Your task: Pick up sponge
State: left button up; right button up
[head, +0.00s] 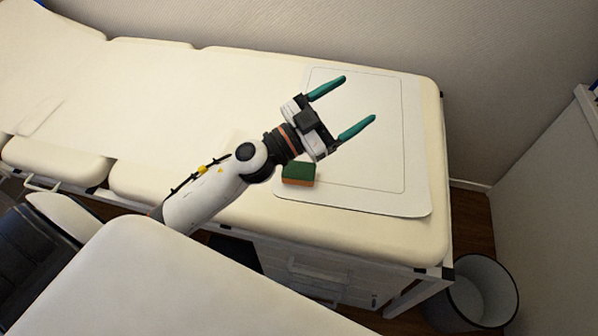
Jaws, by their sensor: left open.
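The sponge (298,175) is a small block, green on top and orange-brown on its side. It lies near the front-left edge of a white mat (385,200) on the cream padded table. My left gripper (358,105) is open and empty, with its two teal fingers spread apart above the mat. Its fingers point up and to the right in the picture, away from the sponge. The sponge shows just below the gripper's wrist, and the wrist is close to its upper edge in the picture. My right gripper is not in view.
The cream padded table (180,85) is clear to the left of the mat. A wall runs behind it. A bin (485,290) stands on the floor at the lower right. A pale padded surface (150,285) fills the lower left foreground, beside a dark chair (40,250).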

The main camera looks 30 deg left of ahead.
pick_arm(q)
jog(key=s+d+f+m+g+h, duration=0.1)
jog(key=d+f+m+g+h, duration=0.25)
jog(key=m+g, duration=0.4)
jog(key=n+g+y, duration=0.3)
jog(key=g+y, duration=0.6)
jog(key=y, duration=0.2)
send_near(297, 169)
jog(key=x, duration=0.4)
jog(key=shift+d, duration=0.2)
jog(key=shift+a+x, duration=0.2)
jog(key=shift+x, duration=2.7)
jog(key=c, duration=1)
